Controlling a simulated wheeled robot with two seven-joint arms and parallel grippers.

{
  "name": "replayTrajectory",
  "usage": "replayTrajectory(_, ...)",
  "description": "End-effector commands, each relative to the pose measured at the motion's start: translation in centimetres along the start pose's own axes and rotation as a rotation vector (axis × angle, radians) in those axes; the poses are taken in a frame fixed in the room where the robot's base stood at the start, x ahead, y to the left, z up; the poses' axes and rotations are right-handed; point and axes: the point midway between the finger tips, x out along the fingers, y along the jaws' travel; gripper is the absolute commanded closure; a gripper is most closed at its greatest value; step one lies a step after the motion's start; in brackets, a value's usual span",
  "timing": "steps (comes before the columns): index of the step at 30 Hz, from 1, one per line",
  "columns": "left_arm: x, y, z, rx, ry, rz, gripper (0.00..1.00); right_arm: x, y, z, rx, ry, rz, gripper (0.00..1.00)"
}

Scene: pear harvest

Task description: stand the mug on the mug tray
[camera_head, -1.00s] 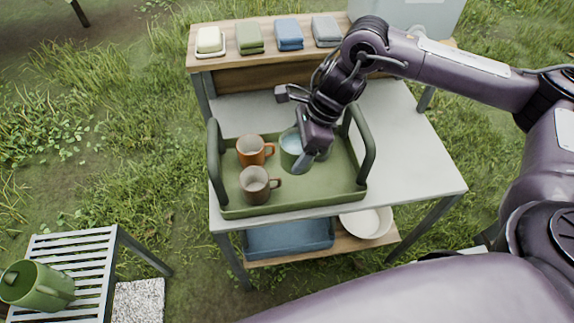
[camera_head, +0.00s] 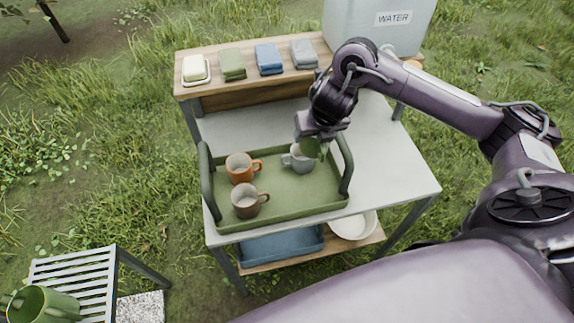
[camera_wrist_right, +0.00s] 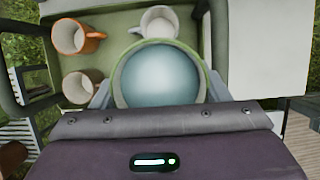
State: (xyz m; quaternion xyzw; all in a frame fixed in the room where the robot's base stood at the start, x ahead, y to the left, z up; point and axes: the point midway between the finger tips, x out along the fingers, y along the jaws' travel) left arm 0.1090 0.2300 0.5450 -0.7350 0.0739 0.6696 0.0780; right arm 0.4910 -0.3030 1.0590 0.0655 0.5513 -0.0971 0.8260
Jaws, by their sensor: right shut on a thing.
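The green mug (camera_head: 314,147), pale blue inside, is between the fingers of my right gripper (camera_head: 318,140). In the right wrist view, the mug (camera_wrist_right: 160,75) shows its open round top, with a finger on each side. The gripper hides much of it in the head view. It is at the back right of the green mug tray (camera_head: 295,200), close to a white-grey mug (camera_head: 300,160); I cannot tell whether it touches the tray. An orange mug (camera_head: 239,168) and a grey-brown mug (camera_head: 246,201) stand at the tray's left. My left gripper is out of view.
The tray has tall handles and stands on a grey table (camera_head: 390,180). Folded cloths (camera_head: 270,60) and a water container (camera_head: 375,30) are on the back shelf. A green jug (camera_head: 45,305) lies on a slatted stool at lower left. The tray's front right is bare.

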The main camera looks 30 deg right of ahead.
Motion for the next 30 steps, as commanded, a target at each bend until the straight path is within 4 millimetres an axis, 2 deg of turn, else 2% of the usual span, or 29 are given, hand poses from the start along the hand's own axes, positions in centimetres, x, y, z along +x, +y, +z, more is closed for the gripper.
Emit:
replayTrajectory(6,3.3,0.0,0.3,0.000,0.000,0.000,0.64,4.7,0.0,-2.1,0.005,0.006,0.001,0.67)
replayTrajectory(18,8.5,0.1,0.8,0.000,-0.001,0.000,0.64,12.4,0.0,-5.3,0.004,0.004,0.001,0.67)
replayTrajectory(21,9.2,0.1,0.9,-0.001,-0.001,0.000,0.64,13.4,-0.1,-5.7,0.003,0.004,-0.001,0.67)
replayTrajectory(27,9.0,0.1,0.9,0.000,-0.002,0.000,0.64,14.2,-0.1,-5.9,0.001,0.002,-0.001,0.67)
replayTrajectory(30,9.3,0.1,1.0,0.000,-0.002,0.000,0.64,15.2,-0.1,-6.4,0.001,0.004,-0.001,0.67)
